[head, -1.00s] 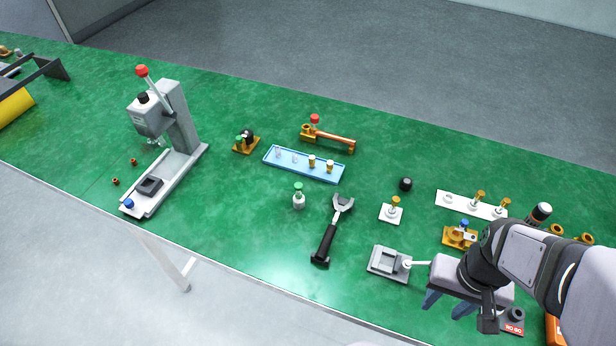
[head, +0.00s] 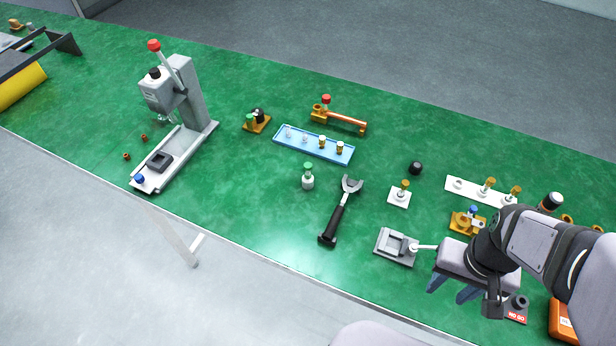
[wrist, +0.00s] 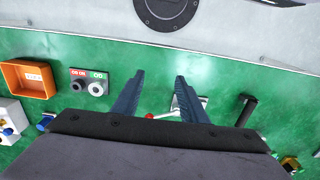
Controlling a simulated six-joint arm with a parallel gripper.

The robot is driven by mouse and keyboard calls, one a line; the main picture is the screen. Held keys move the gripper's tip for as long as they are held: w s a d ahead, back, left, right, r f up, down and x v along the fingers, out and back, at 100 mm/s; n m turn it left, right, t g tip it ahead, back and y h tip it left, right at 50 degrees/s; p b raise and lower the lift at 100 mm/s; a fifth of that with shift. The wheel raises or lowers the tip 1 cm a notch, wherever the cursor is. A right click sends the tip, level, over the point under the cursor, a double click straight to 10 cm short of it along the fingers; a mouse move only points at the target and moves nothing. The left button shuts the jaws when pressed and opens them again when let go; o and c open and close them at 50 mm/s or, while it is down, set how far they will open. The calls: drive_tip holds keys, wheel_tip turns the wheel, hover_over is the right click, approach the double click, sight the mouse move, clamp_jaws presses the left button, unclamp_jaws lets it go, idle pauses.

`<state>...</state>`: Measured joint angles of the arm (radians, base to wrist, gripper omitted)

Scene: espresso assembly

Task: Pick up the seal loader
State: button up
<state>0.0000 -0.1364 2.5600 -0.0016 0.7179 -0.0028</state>
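Which item is the seal loader is not certain. One candidate is the white bottle-shaped piece with a green top (head: 308,178), upright in the middle of the bench. Another is the small white square base with a gold-topped post (head: 400,193), further right. My gripper (head: 452,290) is at the right front of the bench, well away from the green-topped piece. In the wrist view my gripper (wrist: 160,82) has its two blue fingers wide apart with nothing held between them. A grey fixture with a rod (head: 396,247) lies just left of my gripper; my gripper hides the rod's end.
A forked tool with a black handle (head: 335,222) lies mid-bench. A blue tray (head: 290,146) holds several small parts. A lever press (head: 185,95) stands left. An orange bin (wrist: 28,82) and a NO GO gauge (wrist: 88,84) are near my gripper. Green bench left of the forked tool is mostly clear.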

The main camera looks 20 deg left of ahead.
sight(307, 170)
drive_tip(key=shift+o, duration=0.4)
drive_tip(key=w+a+f+n+t+y+b, duration=0.2)
drive_tip(key=w+a+t, duration=0.6)
drive_tip(key=w+a, duration=1.45)
drive_tip(key=s+a+f+t, duration=0.1)
drive_tip(key=a+t, duration=0.1)
drive_tip(key=a, duration=0.3)
drive_tip(key=s+a+f+t+b, duration=0.1)
drive_tip(key=a+f+t, duration=0.1)
drive_tip(key=a, duration=0.4)
drive_tip(key=s+a+f+t+y, duration=0.1)
drive_tip(key=a+t, duration=0.2)
drive_tip(key=a, duration=0.3)
drive_tip(key=shift+s+f+b, duration=0.25)
drive_tip(key=shift+f+b, duration=0.1)
drive_tip(key=shift+s+a+f+t, duration=0.15)
drive_tip(key=shift+s+f+t, duration=0.05)
drive_tip(key=shift+f+t, duration=0.15)
drive_tip(key=shift+p+x, duration=0.5)
drive_tip(key=shift+x, duration=0.95)
drive_tip(key=shift+p+x, duration=0.65)
drive_tip(key=shift+x, duration=1.55)
